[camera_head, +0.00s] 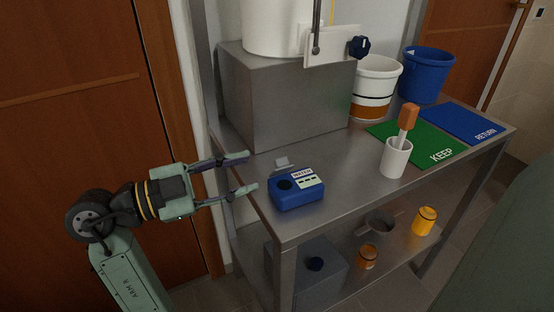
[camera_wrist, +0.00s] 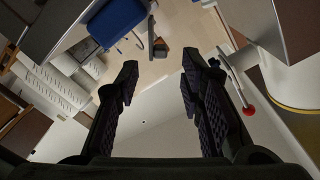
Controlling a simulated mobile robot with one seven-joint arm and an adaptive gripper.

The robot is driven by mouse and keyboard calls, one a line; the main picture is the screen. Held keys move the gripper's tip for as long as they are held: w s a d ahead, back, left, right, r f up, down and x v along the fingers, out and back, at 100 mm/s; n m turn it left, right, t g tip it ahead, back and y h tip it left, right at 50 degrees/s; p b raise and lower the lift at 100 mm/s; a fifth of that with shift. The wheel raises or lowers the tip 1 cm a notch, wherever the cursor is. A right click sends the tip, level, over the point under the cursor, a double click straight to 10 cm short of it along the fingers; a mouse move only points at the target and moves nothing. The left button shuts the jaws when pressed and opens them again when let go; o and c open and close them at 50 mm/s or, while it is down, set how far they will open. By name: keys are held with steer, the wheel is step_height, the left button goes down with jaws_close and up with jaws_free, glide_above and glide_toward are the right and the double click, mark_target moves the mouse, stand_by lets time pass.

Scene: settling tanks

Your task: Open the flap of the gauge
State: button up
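The gauge appears to be the blue box (camera_head: 297,192) on the metal table near its front left edge. Its top carries a round dark spot and a white label with dark marks. A small grey plate (camera_head: 282,163) shows just behind it; I cannot tell whether this is the flap or whether it is joined to the box. My gripper (camera_head: 246,171) is open and empty, to the left of the box, with its fingers pointing right. The fingertips are apart from the box. In the wrist view my open fingers (camera_wrist: 158,78) show with nothing between them, and the gauge is not seen.
A white cup (camera_head: 396,158) with an orange-handled tool stands right of the gauge. Green KEEP (camera_head: 420,146) and blue RETURN (camera_head: 465,124) mats lie farther right, with buckets behind. A large grey block (camera_head: 285,100) bears a white tank. The tabletop between gauge and cup is clear.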

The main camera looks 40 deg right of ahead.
mark_target(282, 158)
steer(key=p+x, duration=0.2)
steer(key=x, duration=0.6)
steer(key=shift+s+d, duration=0.1)
steer(key=shift+d, duration=0.1)
steer(key=shift+c, duration=0.5)
jaws_close()
